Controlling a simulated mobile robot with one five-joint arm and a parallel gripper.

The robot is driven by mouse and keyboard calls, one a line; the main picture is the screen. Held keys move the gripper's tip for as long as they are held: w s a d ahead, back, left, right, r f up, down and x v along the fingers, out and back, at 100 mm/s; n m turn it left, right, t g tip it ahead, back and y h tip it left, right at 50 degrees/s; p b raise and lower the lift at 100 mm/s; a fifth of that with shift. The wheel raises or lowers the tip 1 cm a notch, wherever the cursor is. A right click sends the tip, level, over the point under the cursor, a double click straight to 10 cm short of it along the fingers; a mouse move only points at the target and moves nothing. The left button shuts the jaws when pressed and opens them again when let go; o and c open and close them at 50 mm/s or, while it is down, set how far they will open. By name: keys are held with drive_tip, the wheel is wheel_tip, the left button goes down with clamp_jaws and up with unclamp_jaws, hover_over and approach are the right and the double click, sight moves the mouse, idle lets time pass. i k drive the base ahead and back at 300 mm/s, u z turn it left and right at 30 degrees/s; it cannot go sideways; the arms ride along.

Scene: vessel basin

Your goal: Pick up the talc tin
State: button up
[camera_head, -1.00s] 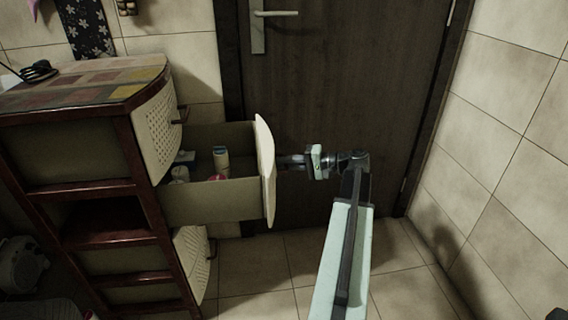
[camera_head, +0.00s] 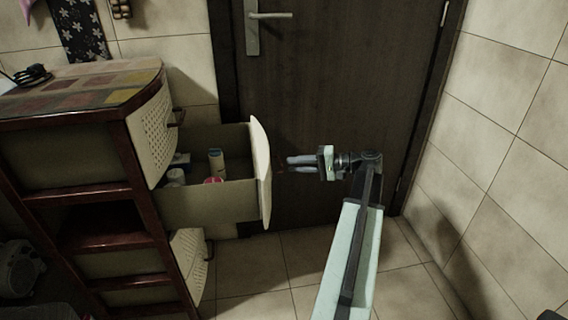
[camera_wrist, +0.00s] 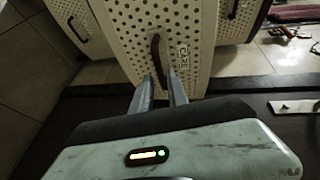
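The pulled-out drawer (camera_head: 210,205) holds several small containers. An upright pale bottle or tin (camera_head: 216,161) stands towards its back; it may be the talc tin, but I cannot read a label. My gripper (camera_head: 288,163) is outside the drawer, to the right of its front panel (camera_head: 262,170), with its fingers pointing at the panel. In the wrist view my gripper (camera_wrist: 161,76) has its two fingers apart, with nothing held. The dark drawer handle (camera_wrist: 157,55) lies just beyond the fingertips. The drawer's inside is hidden in the wrist view.
A white jar (camera_head: 175,177) and a pinkish-red item (camera_head: 213,181) are also in the drawer. The brown cabinet (camera_head: 85,110) stands left. A dark door (camera_head: 330,80) is behind my arm. Tiled floor (camera_head: 255,270) is clear below the drawer.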

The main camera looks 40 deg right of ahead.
sight(218, 165)
drive_tip(key=k, duration=0.95)
